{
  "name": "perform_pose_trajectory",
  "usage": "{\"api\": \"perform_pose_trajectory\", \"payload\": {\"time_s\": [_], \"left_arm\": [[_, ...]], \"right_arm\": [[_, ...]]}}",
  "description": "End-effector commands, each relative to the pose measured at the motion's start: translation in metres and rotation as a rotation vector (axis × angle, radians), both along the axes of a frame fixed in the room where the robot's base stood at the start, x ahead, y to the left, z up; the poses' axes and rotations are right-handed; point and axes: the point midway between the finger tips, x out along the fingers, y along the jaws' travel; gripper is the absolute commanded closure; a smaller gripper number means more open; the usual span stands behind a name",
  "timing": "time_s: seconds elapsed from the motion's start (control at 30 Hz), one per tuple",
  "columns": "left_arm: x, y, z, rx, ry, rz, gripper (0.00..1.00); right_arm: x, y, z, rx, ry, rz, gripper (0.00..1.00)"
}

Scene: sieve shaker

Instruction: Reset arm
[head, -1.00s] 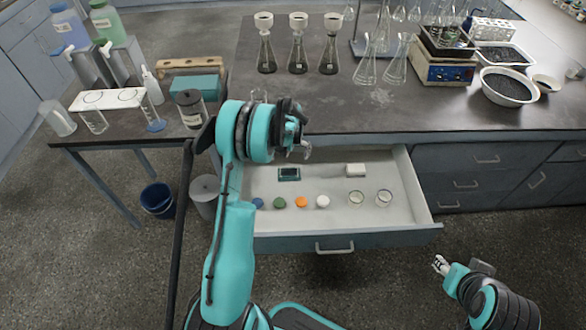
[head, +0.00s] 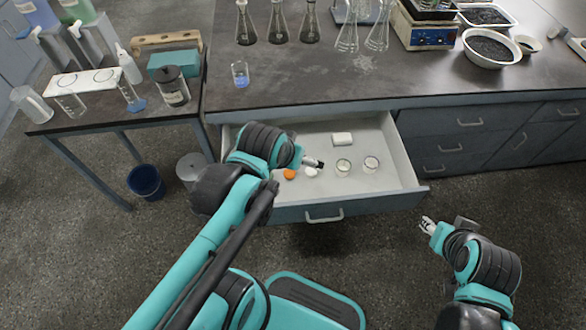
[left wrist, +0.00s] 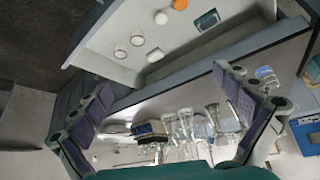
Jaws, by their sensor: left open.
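My left gripper (head: 313,163) hangs over the open drawer (head: 408,165) in the head view, close to an orange disc (head: 290,174) and a white disc (head: 311,172). In the left wrist view its two dark fingers are spread wide (left wrist: 165,100) with nothing between them. The left arm hides the drawer's left part. My right gripper (head: 427,225) is right of the drawer, over the floor, and holds nothing that I can see. Its jaws are too small to judge.
The drawer also holds two glass dishes (head: 343,166) and a white block (head: 342,139); a teal item (left wrist: 207,20) shows in the left wrist view. A beaker (head: 240,75), flasks (head: 278,25) and a blue instrument (head: 428,32) stand on the bench. A blue bucket (head: 146,182) is on the floor.

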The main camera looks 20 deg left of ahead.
Motion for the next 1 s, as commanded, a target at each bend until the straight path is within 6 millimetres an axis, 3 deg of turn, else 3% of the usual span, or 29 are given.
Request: {"api": "perform_pose_trajectory", "payload": {"time_s": [0.1, 0.23, 1.0], "left_arm": [[-0.022, -0.009, -0.007, 0.007, -0.032, -0.033, 0.0], [-0.031, -0.012, -0.011, 0.01, -0.049, -0.05, 0.0], [-0.032, -0.012, -0.011, 0.011, -0.05, -0.051, 0.0]], "right_arm": [[0.0, 0.0, 0.0, 0.0, 0.0, 0.0, 0.6], [0.0, 0.0, 0.0, 0.0, 0.0, 0.0, 0.6], [0.0, 0.0, 0.0, 0.0, 0.0, 0.0, 0.6]]}}
